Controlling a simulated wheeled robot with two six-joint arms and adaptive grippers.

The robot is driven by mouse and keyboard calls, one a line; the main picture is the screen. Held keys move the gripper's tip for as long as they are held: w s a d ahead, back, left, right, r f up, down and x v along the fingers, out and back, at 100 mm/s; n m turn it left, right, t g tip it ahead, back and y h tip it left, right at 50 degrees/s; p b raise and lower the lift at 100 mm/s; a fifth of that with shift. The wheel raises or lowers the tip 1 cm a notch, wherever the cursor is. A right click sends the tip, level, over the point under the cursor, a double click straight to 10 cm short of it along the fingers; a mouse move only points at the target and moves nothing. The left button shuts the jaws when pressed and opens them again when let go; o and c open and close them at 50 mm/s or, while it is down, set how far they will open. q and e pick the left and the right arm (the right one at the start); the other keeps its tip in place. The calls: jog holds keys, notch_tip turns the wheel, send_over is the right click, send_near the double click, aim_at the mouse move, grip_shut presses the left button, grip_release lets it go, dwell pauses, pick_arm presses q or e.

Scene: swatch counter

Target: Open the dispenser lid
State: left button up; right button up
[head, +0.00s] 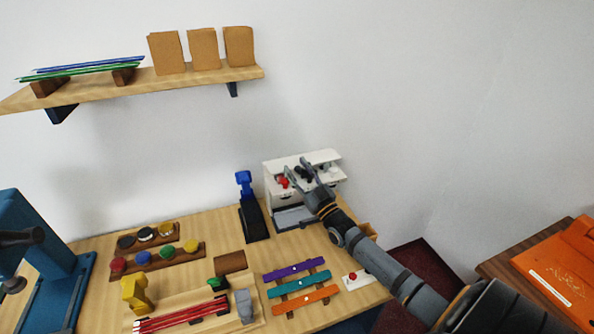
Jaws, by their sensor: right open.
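The white dispenser (331,178) stands at the back right of the wooden counter, against the wall. It has a red knob and dark knobs on its front and a grey tray (291,217) low in front. Its flat white top shows, but I cannot tell how its lid stands. My right gripper (297,169) is open in front of the dispenser's upper front, its fingers pointing up at it. The gripper and forearm hide part of the front. I cannot tell whether the fingers touch it.
A blue stand (245,183) on a black base is just left of the dispenser. Coloured slats (296,287), racks of round pots and a red-button box (357,280) lie in front. A blue machine (52,280) fills the left. A wooden shelf (190,80) hangs above.

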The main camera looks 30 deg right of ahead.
jog(key=shift+w+r, duration=0.15)
jog(key=shift+r, duration=0.05)
grip_shut()
dwell(0.4)
